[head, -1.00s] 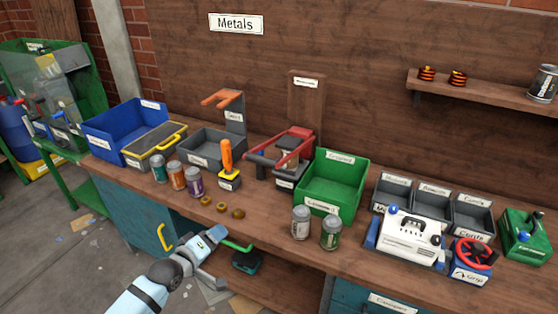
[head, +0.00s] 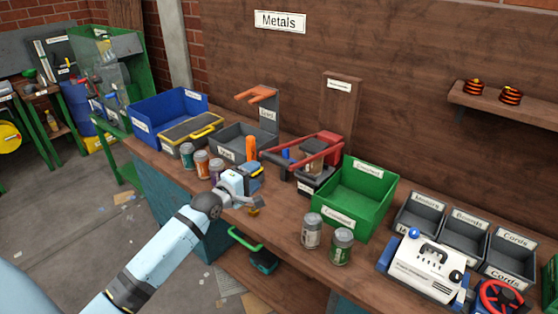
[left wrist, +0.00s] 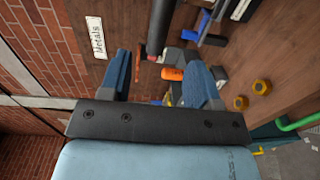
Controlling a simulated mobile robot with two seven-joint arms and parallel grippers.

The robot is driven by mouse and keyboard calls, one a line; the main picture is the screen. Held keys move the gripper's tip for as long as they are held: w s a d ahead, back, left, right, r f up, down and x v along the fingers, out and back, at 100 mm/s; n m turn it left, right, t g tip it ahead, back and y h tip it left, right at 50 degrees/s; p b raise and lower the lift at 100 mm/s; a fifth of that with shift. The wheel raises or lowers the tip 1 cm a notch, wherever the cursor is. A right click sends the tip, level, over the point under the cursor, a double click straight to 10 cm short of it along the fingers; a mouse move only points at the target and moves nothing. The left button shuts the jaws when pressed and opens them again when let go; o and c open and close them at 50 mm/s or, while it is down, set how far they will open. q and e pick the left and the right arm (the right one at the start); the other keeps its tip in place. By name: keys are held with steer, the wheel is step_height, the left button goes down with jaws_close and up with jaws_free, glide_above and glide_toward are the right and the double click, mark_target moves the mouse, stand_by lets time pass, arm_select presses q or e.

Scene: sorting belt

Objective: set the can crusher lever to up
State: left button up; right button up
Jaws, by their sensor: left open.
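The can crusher (head: 314,180) stands on the bench left of the green crate. Its red lever (head: 318,160) lies low, roughly level, reaching from the rear post toward the front left, with a dark crossbar grip (head: 274,163) at its end. My left gripper (head: 259,190) is open and empty, in front of the orange-handled device (head: 250,148) and left of the crusher, apart from the lever. In the left wrist view a dark bar with a red end (left wrist: 161,25), seemingly the lever grip, shows beyond my open fingers (left wrist: 160,68). My right gripper is out of view.
Several cans (head: 202,163) stand left of my left gripper, and two cans (head: 312,231) stand in front of the green crate (head: 330,218). The grey bin (head: 240,137) and blue bin (head: 148,120) are behind.

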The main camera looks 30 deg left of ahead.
mark_target(274, 162)
arm_select(q)
steer(key=w, duration=0.7)
steer(key=w+d+p, duration=0.1)
steer(key=w, duration=0.3)
steer(key=shift+f, duration=0.3)
